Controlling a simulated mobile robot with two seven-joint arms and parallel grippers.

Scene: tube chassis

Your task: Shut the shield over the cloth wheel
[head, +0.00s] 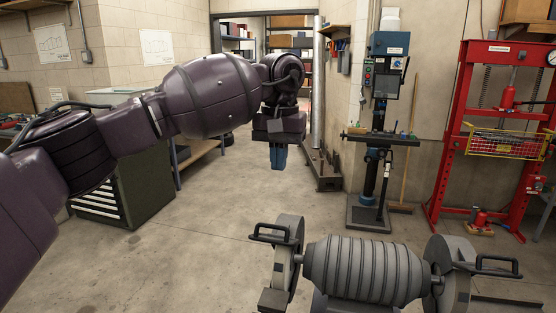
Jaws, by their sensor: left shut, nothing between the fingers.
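A grey two-wheel machine with a ribbed motor body (366,270) stands in the lower middle of the head view. Its left wheel housing (290,236) has a dark handle (270,233) sticking out to the left. Its right wheel housing (450,257) has a similar handle (497,265) sticking out to the right. I cannot tell which side holds the cloth wheel, or how its shield stands. My left gripper (278,158) has blue fingers pointing down, shut and empty. It is above and apart from the left handle in the picture. My right gripper is out of view.
A drill press (386,130) stands behind the machine. A dark drawer cabinet (140,185) is at the left, partly behind my left arm. The floor between is clear.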

